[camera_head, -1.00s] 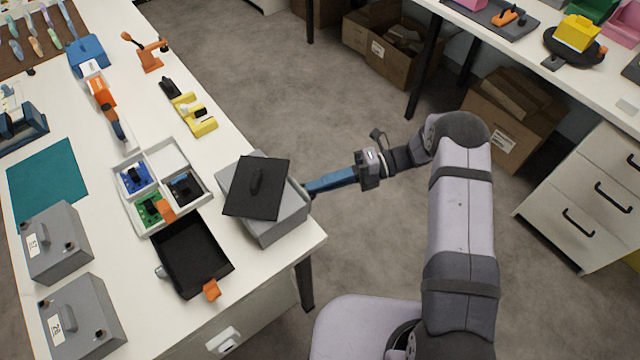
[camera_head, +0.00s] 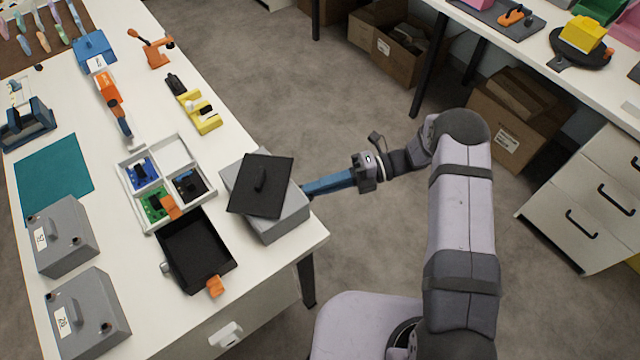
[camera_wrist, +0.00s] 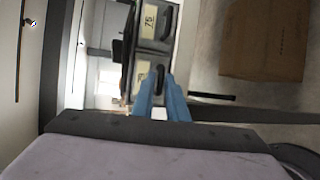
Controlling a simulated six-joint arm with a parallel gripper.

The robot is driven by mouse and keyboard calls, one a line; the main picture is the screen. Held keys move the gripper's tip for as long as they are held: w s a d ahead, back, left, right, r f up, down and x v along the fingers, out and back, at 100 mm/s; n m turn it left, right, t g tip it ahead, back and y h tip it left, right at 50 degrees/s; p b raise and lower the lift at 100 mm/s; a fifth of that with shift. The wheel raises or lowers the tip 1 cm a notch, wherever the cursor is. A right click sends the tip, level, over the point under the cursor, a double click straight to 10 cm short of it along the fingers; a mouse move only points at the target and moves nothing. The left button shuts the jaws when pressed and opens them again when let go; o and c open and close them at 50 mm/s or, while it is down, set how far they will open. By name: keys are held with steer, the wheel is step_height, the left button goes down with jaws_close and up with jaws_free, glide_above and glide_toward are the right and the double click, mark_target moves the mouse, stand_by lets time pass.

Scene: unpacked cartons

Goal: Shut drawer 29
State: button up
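A grey drawer unit (camera_head: 282,217) stands at the table's right edge, with a black lidded tray (camera_head: 262,185) lying askew on top. Its drawer fronts face right, hidden in the head view. In the wrist view it has stacked grey fronts, each with a pale label and dark handle. One label (camera_wrist: 149,21) appears to read 75. The lower label (camera_wrist: 143,72) is partly covered by a finger and unreadable. My gripper (camera_head: 308,189) is at the unit's right side. Its blue fingers (camera_wrist: 163,80) have a narrow gap, with the lower handle (camera_wrist: 160,75) near their tips; contact is unclear.
A black open bin (camera_head: 197,262) and a divided white tray (camera_head: 130,168) stand left of the unit. Two grey numbered boxes (camera_head: 75,243) (camera_head: 112,308) are at the table's near left. A white drawer cabinet (camera_head: 575,195) is at right. The floor between the tables is mostly clear.

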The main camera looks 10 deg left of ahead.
steer(key=shift+o, duration=0.9)
steer(key=shift+a, duration=0.1)
steer(key=shift+d, duration=0.2)
steer(key=b+v, duration=0.2)
steer(key=v, duration=0.5)
